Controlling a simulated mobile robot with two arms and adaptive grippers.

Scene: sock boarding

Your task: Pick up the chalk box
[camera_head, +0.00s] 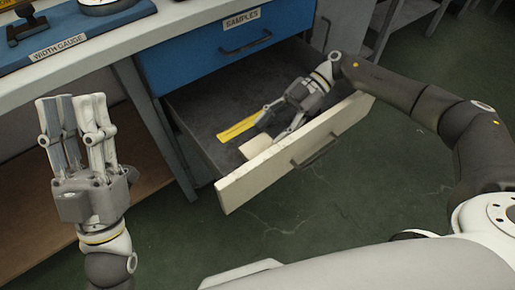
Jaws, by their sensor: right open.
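My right gripper (265,127) reaches down into the open drawer (203,150). It is open, with its fingers pointing to the lower left. A small cream block (257,148), perhaps the chalk box, lies in the drawer by the lower fingertip, close to the front panel. Part of it is hidden by the finger and the panel edge, and I cannot tell whether they touch. My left gripper (76,100) is raised at the left, outside the drawer, fingers up and holding nothing I can see.
A flat yellow strip (237,128) lies in the drawer beside the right gripper. The drawer's cream front panel (290,160) has a dark handle. Above is a shut blue drawer (222,45) labelled "SAMPLES". The worktop holds a "WIDTH GAUGE" board (95,22). The green floor is clear.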

